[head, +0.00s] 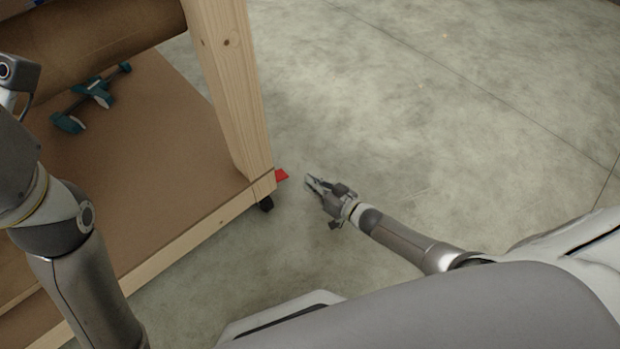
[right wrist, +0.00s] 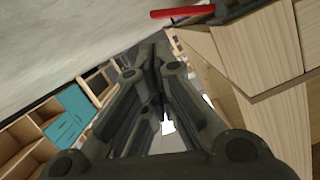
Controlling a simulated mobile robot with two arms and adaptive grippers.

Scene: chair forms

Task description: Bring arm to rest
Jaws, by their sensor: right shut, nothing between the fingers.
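My right gripper (head: 316,186) hangs over the bare floor, just right of the wooden workbench's corner post (head: 232,90) in the head view. Its fingers are shut with nothing between them. In the right wrist view the gripper (right wrist: 158,60) fills the middle, its fingers together, and it is apart from the wood at right. My left arm (head: 75,230) comes down at the left edge of the head view. Its gripper is out of the picture.
The workbench's lower shelf (head: 150,190) holds a teal clamp-like tool (head: 92,92). A caster (head: 266,203) and a red piece (head: 282,175) sit at its corner, close to my right gripper. The concrete floor (head: 430,110) is clear. Teal-fronted cabinets (right wrist: 70,115) show in the right wrist view.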

